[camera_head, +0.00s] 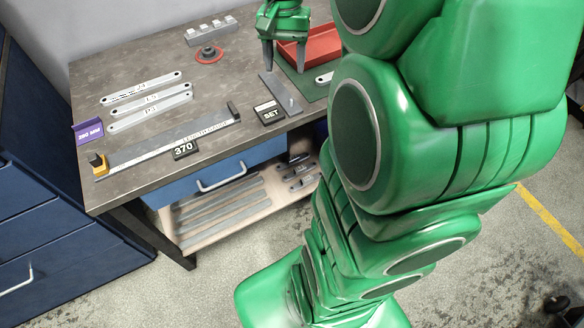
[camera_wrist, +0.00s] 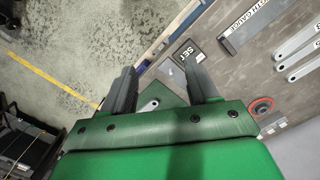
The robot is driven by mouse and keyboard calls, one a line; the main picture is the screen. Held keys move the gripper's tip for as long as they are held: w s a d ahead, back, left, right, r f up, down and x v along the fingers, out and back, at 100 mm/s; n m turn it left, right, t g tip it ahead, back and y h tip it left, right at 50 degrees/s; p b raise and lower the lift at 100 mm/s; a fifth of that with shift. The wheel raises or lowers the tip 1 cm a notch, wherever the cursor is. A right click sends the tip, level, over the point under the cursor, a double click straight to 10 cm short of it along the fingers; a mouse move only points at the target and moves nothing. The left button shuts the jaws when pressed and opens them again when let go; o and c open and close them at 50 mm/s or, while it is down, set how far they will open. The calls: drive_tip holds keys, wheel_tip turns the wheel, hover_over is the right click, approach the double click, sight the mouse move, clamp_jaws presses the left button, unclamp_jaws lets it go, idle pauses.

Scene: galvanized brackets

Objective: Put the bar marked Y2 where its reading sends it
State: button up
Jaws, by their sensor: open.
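Three pale bars with end holes (camera_head: 142,88) (camera_head: 150,98) (camera_head: 150,115) lie side by side on the left of the bench; their marks are too small to read surely. Another pale bar end (camera_head: 324,77) shows on a green mat (camera_head: 312,90), the rest hidden by my arm. It also shows between my fingers in the wrist view (camera_wrist: 149,105). I cannot tell which bar is Y2. The length gauge (camera_head: 165,146) is empty, beside a display reading 370 (camera_head: 184,149). My gripper (camera_head: 284,64) is open and empty above the mat's left side; it also shows in the wrist view (camera_wrist: 161,75).
A red tray (camera_head: 318,47) stands at the back right. A grey plate (camera_head: 281,92) and a block marked SET (camera_head: 269,112) lie near the front edge. A purple sign (camera_head: 88,131) is at the left edge. A red-ringed disc (camera_head: 208,55) and slotted grey block (camera_head: 211,31) are at the back.

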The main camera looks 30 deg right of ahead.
drive_tip(key=s+a+f+n, duration=0.1)
drive_tip(key=s+a+n, duration=0.2)
drive_tip(key=s, duration=0.8)
drive_tip(key=s+a+f+n+g, duration=0.1)
drive_tip(key=s+a+n, duration=0.3)
drive_tip(key=s+a, duration=0.4)
drive_tip(key=s, duration=0.4)
drive_tip(key=shift+s+a, duration=0.15)
drive_tip(key=shift+s, duration=0.15)
drive_tip(key=shift+f, duration=0.1)
